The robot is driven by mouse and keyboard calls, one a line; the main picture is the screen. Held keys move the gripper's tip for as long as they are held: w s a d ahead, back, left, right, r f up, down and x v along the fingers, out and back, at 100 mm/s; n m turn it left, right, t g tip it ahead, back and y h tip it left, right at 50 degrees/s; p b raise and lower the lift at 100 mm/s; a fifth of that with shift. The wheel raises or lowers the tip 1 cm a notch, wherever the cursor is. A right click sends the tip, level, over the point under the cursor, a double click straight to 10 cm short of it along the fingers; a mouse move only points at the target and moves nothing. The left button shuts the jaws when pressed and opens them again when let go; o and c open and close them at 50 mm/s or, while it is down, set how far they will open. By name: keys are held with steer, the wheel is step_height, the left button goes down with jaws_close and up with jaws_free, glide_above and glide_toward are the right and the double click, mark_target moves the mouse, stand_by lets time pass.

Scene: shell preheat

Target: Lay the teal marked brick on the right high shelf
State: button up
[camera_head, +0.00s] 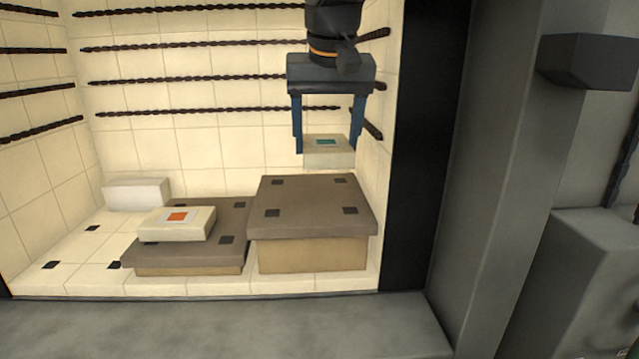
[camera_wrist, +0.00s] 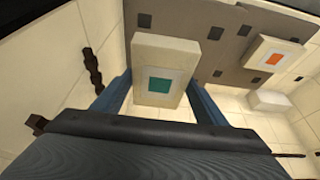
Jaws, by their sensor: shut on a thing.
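The teal marked brick (camera_head: 328,154) is pale with a teal square on top. My gripper (camera_head: 327,148) is shut on it, with one blue finger on each side. It hangs in the air above and behind the right high shelf (camera_head: 312,191), a brown slab on a tan block. A clear gap shows between the brick and the slab. In the wrist view the brick (camera_wrist: 157,64) sits between the fingers (camera_wrist: 160,92), with the slab beyond it. The top of the high shelf is bare except for small dark squares.
An orange marked brick (camera_head: 178,224) lies on the lower brown shelf (camera_head: 228,254) to the left. A plain white block (camera_head: 137,193) stands on the tiled floor at far left. Dark twisted rods (camera_head: 190,80) line the back wall. The right wall (camera_head: 376,135) is close to my gripper.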

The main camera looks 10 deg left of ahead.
mark_target(329, 149)
step_height(329, 149, down, 9)
steer(key=shift+r+p, duration=0.2)
steer(key=shift+p, duration=0.65)
steer(key=shift+f, duration=0.1)
steer(key=o, duration=1.3)
steer(key=shift+d, duration=0.1)
steer(key=shift+s, duration=0.1)
steer(key=b+v, duration=0.2)
steer(key=v, duration=0.9)
steer(key=shift+r, duration=0.35)
steer(key=shift+s+r, duration=0.15)
steer(key=shift+r, duration=0.1)
steer(key=shift+s, duration=0.1)
